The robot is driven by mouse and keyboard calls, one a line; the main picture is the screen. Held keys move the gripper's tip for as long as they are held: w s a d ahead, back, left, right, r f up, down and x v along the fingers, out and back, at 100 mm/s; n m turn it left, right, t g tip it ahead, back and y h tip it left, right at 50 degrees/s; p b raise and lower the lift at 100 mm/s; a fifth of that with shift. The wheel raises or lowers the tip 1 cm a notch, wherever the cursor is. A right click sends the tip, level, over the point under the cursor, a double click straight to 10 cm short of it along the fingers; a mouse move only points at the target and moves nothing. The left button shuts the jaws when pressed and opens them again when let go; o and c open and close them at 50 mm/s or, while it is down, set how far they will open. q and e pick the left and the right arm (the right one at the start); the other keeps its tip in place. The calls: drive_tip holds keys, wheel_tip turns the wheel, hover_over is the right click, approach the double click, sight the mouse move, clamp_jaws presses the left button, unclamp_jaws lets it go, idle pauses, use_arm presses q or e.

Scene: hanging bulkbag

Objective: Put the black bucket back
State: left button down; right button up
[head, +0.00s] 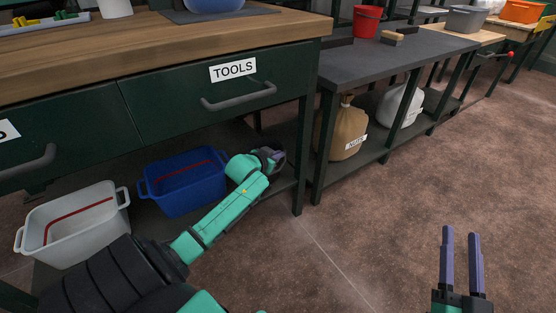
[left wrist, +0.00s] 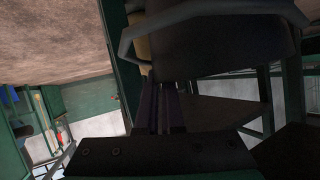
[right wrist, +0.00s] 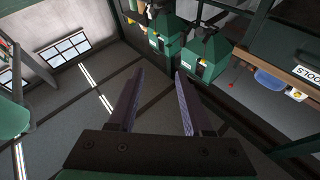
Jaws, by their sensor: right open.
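The black bucket (left wrist: 220,45) fills the upper middle of the left wrist view, dark, with a grey bail handle (left wrist: 133,30) curving across it. My left gripper (left wrist: 158,95) has its fingers close together at the bucket's rim and looks shut on it. In the head view my left gripper (head: 271,158) reaches under the bench, beside the blue bin; the bucket cannot be made out in the shadow there. My right gripper (head: 461,260) is open and empty above the floor at lower right. In the right wrist view its fingers (right wrist: 157,92) stand apart with nothing between them.
A bench leg (head: 302,165) stands just right of my left gripper. The floor at right is clear.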

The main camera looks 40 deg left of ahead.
use_arm(q)
drive_tip(key=shift+f+b, duration=0.45)
drive_tip(key=shift+f, duration=0.1)
use_arm(e)
wheel_tip(320, 180, up, 10)
drive_tip(key=d+n+t+y, duration=0.1)
drive_tip(key=t, duration=0.2)
drive_tip(key=shift+s+d+r+y, duration=0.2)
drive_tip(key=shift+s+y, duration=0.1)
drive_tip(key=shift+y, duration=0.1)
use_arm(q)
drive_tip(key=c, duration=1.1)
unclamp_jaws()
drive_tip(key=shift+f, duration=0.1)
drive_tip(key=shift+o, duration=0.2)
drive_tip(key=shift+s, duration=0.15)
use_arm(e)
drive_tip(key=shift+f+h, duration=0.1)
drive_tip(key=shift+h, duration=0.2)
